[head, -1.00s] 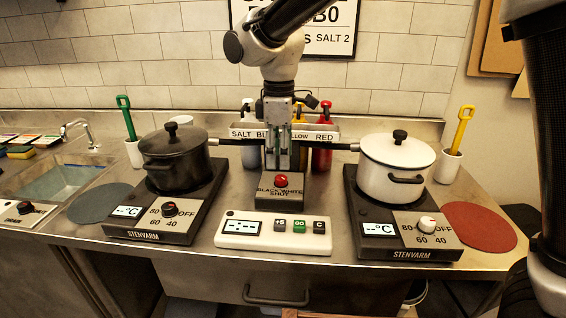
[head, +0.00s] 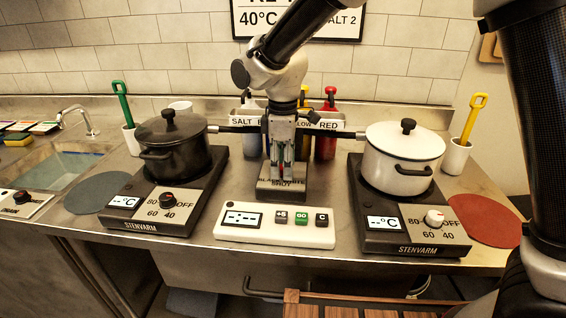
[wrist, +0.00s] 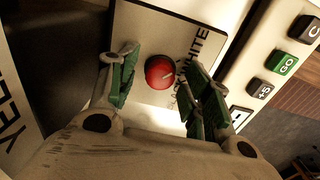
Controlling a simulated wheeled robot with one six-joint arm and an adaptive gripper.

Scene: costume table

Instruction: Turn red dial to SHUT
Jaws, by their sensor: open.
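The red dial (wrist: 159,72) sits on a dark-edged box with a pale top plate (wrist: 150,30) in the wrist view. A small pale mark on the dial points to the right, towards the printed labels. WHITE is readable there; the other lettering is partly covered by a finger. My gripper (wrist: 162,88) is open, with one green-padded finger on each side of the dial and gaps between. In the head view my gripper (head: 281,178) hangs pointing down over the box (head: 282,193) and hides the dial.
A white control panel (head: 274,235) with +S, GO and C buttons lies just in front of the box. A black pot (head: 172,150) on a hotplate stands left, a white pot (head: 404,155) on another right. Bottles (head: 326,140) and a labelled rack stand close behind my gripper.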

